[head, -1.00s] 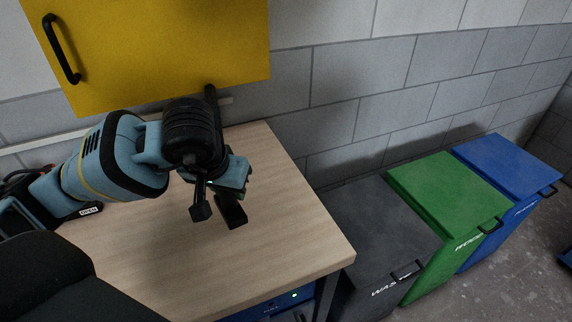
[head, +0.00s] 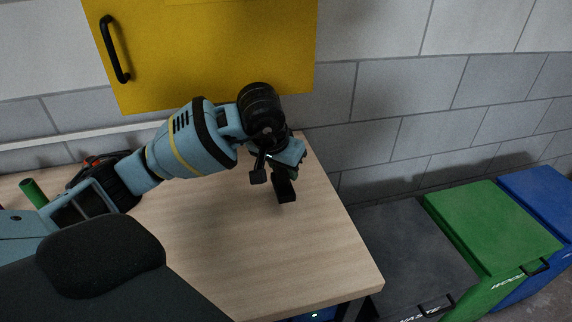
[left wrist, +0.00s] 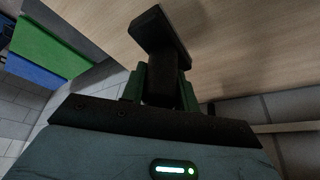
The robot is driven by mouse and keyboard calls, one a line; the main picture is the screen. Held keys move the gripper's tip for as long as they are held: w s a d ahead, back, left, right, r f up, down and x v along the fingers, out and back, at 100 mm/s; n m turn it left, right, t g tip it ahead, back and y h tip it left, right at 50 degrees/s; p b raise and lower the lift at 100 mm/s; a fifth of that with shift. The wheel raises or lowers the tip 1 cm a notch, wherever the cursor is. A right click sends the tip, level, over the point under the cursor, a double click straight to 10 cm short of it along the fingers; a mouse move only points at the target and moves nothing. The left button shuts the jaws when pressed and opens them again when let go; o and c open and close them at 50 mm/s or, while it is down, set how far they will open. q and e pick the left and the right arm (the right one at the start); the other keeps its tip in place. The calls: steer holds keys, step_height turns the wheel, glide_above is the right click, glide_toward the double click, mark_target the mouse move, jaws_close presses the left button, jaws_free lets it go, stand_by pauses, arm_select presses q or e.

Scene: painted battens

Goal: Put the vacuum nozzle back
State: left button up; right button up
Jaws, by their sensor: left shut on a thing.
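My left gripper (head: 290,173) is shut on a black part that I take for the vacuum nozzle (head: 285,191). In the head view the nozzle's dark blocky end points down over the wooden bench top (head: 240,250), near its back right part. In the left wrist view the green fingers of my left gripper (left wrist: 162,86) pinch the nozzle's dark neck, and its wider flat end (left wrist: 158,34) lies beyond the fingertips, in front of the bench top. Whether it touches the wood cannot be told. The wrist hides part of the grip in the head view. My right gripper is not in view.
A yellow cabinet (head: 210,50) with a black handle hangs on the block wall above the bench. Grey (head: 410,245), green (head: 490,225) and blue (head: 540,195) bins stand to the right. A green tube (head: 33,193) and an orange-black item (head: 92,162) are at the left.

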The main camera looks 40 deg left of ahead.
arm_select(q)
steer(key=w+a+f, duration=0.2)
steer(key=w, duration=0.1)
steer(key=w+a+f, duration=0.1)
steer(key=w+f, duration=0.1)
steer(key=shift+w+p, duration=0.2)
steer(key=shift+p, duration=0.15)
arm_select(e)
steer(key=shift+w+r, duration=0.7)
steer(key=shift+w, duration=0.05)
arm_select(q)
steer(key=shift+f, duration=0.25)
steer(key=o, duration=0.9)
steer(key=shift+o, duration=0.2)
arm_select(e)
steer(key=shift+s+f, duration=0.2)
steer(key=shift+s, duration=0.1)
